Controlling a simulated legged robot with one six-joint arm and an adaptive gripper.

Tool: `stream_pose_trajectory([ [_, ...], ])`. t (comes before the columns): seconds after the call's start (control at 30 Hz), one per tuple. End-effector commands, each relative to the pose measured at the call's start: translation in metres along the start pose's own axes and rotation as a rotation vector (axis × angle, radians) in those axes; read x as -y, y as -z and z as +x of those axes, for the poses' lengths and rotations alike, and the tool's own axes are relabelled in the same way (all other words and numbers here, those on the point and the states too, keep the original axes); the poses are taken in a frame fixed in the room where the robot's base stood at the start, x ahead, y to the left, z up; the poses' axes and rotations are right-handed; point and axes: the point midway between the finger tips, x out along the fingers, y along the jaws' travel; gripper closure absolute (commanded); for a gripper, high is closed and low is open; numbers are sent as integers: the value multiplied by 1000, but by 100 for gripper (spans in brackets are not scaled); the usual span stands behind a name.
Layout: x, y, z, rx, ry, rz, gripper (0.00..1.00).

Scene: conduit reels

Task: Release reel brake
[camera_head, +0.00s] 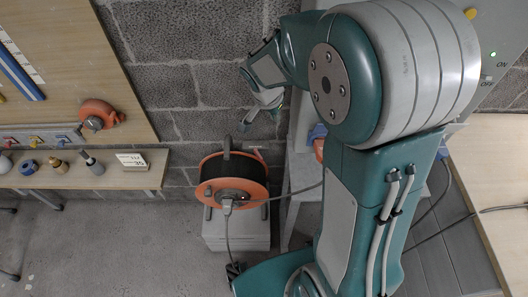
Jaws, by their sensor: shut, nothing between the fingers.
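The orange and black cable reel (232,183) stands upright on a grey block (226,234) on the floor, against the block wall. A plug and grey cable (227,210) hang from its front. I cannot make out the brake on it. My gripper (262,117) is above and slightly right of the reel, pointing down, apart from it. The gripper is shut and empty. My large teal arm fills the right middle of the view and hides what is behind it.
A wooden shelf (120,180) at the left holds several small knobs and fittings. An orange reel-like item (97,115) hangs on the board above. A panel with a lit green light and ON/OFF marks (490,66) is at the upper right. A wooden table (496,165) lies at right.

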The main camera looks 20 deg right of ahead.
Motion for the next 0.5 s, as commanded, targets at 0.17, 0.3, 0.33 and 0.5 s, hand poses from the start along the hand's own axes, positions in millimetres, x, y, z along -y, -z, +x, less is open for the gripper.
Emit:
stream_pose_trajectory([
  [0.17, 19, -3, 50, 0, -51, 114, 100],
  [0.3, 32, -8, 89, -5, -83, 206, 100],
  [0.33, 34, -9, 98, -7, -89, 225, 100],
  [0.5, 42, -18, 140, -15, -119, 319, 100],
])
